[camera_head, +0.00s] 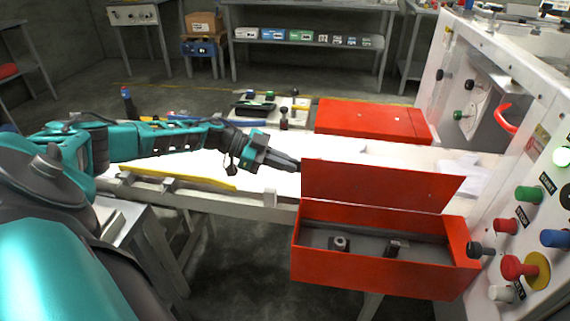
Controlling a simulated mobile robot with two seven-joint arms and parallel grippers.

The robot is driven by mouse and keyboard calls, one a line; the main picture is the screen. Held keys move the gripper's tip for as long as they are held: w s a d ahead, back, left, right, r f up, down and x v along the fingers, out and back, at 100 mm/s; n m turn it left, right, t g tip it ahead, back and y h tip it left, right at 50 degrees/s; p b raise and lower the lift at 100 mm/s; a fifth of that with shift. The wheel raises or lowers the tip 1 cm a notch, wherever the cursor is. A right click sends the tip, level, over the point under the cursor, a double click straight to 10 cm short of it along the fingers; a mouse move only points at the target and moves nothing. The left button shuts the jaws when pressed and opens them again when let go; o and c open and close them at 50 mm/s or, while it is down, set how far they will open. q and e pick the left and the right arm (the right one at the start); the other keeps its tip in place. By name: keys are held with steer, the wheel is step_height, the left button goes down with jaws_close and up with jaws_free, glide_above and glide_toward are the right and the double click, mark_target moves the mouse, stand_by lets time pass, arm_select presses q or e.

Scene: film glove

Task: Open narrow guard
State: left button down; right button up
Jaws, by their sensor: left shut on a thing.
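The near red guard is an open-topped box (370,267) with its flat red lid (385,184) standing raised along the back edge. Two small dark fittings (339,243) show on its grey inside floor. My left gripper (293,163) reaches in from the left and is shut at the lid's upper left edge; its fingertips are partly hidden behind the lid. A second red guard (370,118) stands farther back with its top down. My right gripper is out of view.
A white machine panel (535,140) with several coloured knobs and a red handle (505,118) stands at the right, close to the guard. A white bench (200,168) runs under my left arm, with a yellow strip (190,181) on it. Shelves stand behind.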

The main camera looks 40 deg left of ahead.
arm_select(q)
steer(key=c, duration=1.3)
jaws_free()
steer(key=b+v, duration=0.1)
steer(key=v, duration=1.2)
steer(key=shift+a, duration=0.1)
